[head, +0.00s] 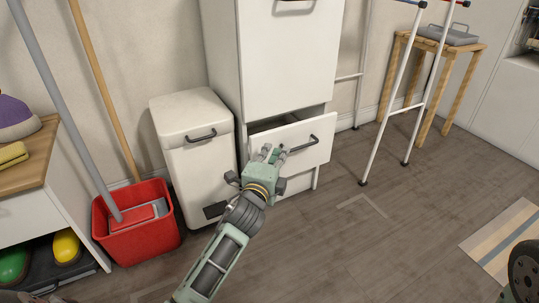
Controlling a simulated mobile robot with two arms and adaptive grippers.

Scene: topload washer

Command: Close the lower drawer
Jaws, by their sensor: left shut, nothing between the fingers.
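The lower drawer (316,154) of the white cabinet (291,62) stands partly open, its white front with a dark bar handle pulled out toward me. A dark gap into the drawer shows above its left side. My left gripper (273,151) is shut and empty, at the left part of the drawer front. It covers part of the front, and I cannot tell whether it touches it. My right gripper is not in view.
A white bin (193,146) with a dark handle stands left of the cabinet. A red bucket (137,228) with mop poles is further left. A white drying rack (402,110) and a wooden stool (443,55) stand at the right. The floor in front of the drawer is mostly clear.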

